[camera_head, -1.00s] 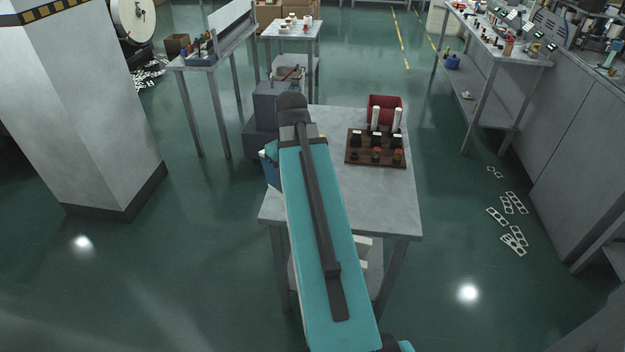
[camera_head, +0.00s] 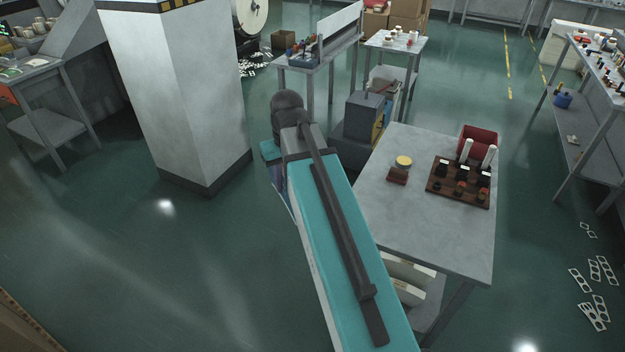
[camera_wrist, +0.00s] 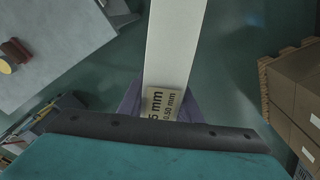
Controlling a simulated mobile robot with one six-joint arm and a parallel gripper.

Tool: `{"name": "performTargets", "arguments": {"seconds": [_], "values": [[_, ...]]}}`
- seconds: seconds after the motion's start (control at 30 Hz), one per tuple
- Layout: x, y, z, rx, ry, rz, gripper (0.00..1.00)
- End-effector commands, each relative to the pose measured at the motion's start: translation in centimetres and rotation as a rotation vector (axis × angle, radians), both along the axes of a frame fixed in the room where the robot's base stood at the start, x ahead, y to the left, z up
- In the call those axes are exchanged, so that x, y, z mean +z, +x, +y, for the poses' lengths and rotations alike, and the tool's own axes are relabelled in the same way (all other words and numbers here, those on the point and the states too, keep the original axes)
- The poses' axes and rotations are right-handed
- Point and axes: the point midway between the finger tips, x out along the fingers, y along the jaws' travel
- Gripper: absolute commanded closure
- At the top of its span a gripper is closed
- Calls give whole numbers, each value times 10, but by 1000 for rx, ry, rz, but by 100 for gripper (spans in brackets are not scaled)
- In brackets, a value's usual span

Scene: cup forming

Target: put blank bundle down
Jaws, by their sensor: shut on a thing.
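A long pale piece, which looks like the blank bundle (camera_wrist: 175,45), runs up from the centre of the wrist view. A beige label with "mm" figures (camera_wrist: 163,104) shows at its near end. Purple parts that look like my gripper (camera_wrist: 165,112) flank that end, shut on the bundle; the fingertips are not clear. In the head view my arm hides most of the gripper, and only a bluish-purple part (camera_head: 282,196) shows below the arm's end. It is over open floor, left of the grey table (camera_head: 405,225).
The table holds a dark rack (camera_head: 446,189) with several tools, a red bin (camera_head: 479,140), a yellow-topped pot (camera_head: 403,162) and a brown-red block (camera_head: 397,176). A grey machine (camera_head: 364,115) stands behind it. A pillar (camera_head: 185,95) is left; cartons (camera_wrist: 295,90) are right in the wrist view.

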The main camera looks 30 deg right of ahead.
Motion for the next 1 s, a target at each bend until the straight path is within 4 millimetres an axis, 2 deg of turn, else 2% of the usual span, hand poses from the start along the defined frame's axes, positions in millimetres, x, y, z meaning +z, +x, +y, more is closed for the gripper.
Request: {"name": "performTargets", "arguments": {"seconds": [0.1, 0.3, 0.5, 0.7, 1.0], "values": [[12, 9, 30, 12, 0, -3, 100], [25, 18, 74, 22, -1, -6, 100], [31, 22, 102, 28, 1, -8, 100], [33, 22, 109, 28, 1, -9, 100], [32, 22, 109, 28, 1, -9, 100]]}}
